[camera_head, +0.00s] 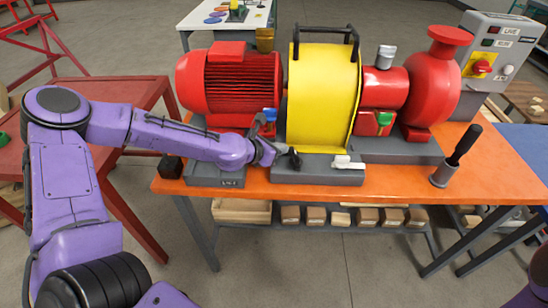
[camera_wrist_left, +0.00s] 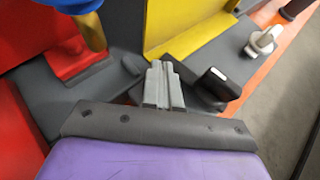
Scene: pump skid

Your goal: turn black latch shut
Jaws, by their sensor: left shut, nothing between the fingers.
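The black latch (camera_head: 294,158) sits at the left front of the grey base under the yellow guard (camera_head: 322,95). In the left wrist view the black latch (camera_wrist_left: 219,84) lies just right of my fingertips, with a pale mark near its end. My left gripper (camera_head: 281,149) is shut and empty; its grey fingers (camera_wrist_left: 160,72) point at the guard's base, left of the latch. A small gap shows between fingers and latch in the wrist view; contact lower down is hard to tell. My right gripper is out of view.
A white latch (camera_head: 347,163) sits to the right on the same base. The red motor (camera_head: 230,82), blue-handled valve (camera_head: 268,117) and red pump (camera_head: 432,85) stand close by. A black-handled tool stands in a grey cup (camera_head: 440,178). The orange table front (camera_head: 300,192) is clear.

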